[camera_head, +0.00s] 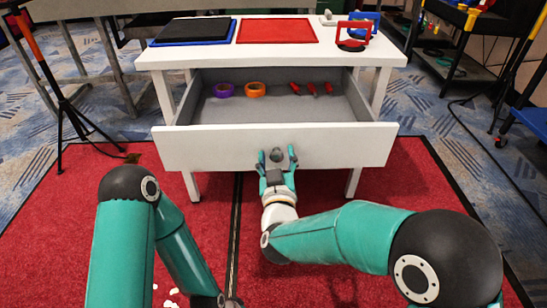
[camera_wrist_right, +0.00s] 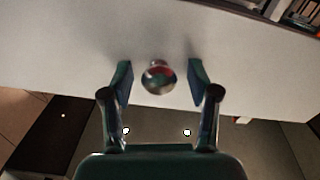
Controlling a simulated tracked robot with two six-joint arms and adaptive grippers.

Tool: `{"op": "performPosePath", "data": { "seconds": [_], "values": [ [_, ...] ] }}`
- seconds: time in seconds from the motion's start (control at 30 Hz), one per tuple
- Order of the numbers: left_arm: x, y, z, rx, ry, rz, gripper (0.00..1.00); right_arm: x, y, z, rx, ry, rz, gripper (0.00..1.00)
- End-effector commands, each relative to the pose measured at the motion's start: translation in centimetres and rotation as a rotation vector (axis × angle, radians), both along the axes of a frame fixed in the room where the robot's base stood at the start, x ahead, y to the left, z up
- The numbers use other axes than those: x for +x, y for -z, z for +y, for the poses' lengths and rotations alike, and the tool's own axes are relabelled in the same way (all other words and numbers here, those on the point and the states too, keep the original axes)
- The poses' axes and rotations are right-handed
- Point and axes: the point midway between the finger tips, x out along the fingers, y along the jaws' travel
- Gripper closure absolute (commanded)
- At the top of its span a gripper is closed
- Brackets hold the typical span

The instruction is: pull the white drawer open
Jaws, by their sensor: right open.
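The white drawer (camera_head: 340,143) of the white table stands well open in the head view, its grey inside showing. A round metal knob (camera_head: 276,155) sits on its front. My right gripper (camera_head: 277,158) is at the drawer front with its fingers open on either side of the knob. In the right wrist view, the knob (camera_wrist_right: 158,77) lies between the two spread fingertips (camera_wrist_right: 160,80) with a gap on each side, in front of the white drawer front (camera_wrist_right: 60,50). My left arm is at the lower left, and its gripper is not clearly visible.
Inside the drawer are purple tape (camera_head: 224,90), orange tape (camera_head: 255,89) and several red-handled tools (camera_head: 312,89). The tabletop holds a black pad (camera_head: 195,29), a red tray (camera_head: 276,31) and a red-handled object (camera_head: 353,36). A tripod (camera_head: 60,100) stands left on the carpet.

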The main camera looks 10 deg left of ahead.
Motion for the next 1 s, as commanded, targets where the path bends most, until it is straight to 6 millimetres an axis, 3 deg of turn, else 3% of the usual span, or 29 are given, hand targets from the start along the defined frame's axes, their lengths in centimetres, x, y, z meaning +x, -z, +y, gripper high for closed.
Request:
{"op": "performPosePath", "data": {
  "seconds": [0.17,0.53,1.0],
  "values": [
    [0.0,0.0,0.0,0.0,0.0,0.0,0.6,-1.4,0.0,-0.3,0.0,-0.002,0.0,0.4],
    [0.0,0.0,0.0,0.0,0.0,0.0,0.6,-6.7,0.1,-1.6,0.0,-0.002,0.001,0.4],
    [0.0,0.0,0.0,0.0,0.0,0.0,0.6,-7.4,0.1,-1.9,0.001,-0.001,0.0,0.4]
  ]
}}
